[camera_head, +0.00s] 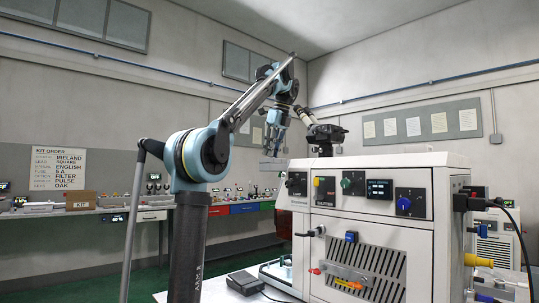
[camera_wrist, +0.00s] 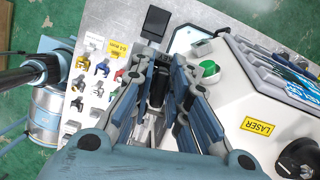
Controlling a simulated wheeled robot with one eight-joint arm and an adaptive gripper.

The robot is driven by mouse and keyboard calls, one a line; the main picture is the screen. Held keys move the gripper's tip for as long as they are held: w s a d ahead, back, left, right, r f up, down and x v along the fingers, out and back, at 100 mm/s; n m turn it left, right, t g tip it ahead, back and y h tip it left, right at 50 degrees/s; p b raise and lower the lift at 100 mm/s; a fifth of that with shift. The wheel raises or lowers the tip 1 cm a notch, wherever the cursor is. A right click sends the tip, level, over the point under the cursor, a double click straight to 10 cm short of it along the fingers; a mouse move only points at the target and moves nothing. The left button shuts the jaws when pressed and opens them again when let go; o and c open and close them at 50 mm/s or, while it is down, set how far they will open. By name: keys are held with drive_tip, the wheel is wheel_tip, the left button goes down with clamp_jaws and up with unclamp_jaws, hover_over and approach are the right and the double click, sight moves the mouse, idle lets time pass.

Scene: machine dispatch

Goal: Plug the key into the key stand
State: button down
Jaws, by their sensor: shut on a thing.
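My gripper (camera_wrist: 160,72) is seen from behind in the wrist view, with its blue-grey fingers pointing up the picture. It is shut on a dark, narrow piece (camera_wrist: 157,90), which I take for the key; the fingers hide most of its shape. I cannot tell with certainty which thing is the key stand. A pale board (camera_wrist: 92,72) with several small coloured pieces lies left of the fingers in the wrist view.
A black box (camera_wrist: 155,22) lies beyond the fingers. A black pedal-like box (camera_head: 245,282) with a cable sits before the machine.

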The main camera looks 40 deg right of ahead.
drive_tip(key=shift+r, duration=2.5)
drive_tip(key=shift+r, duration=0.1)
drive_tip(key=shift+w, duration=0.1)
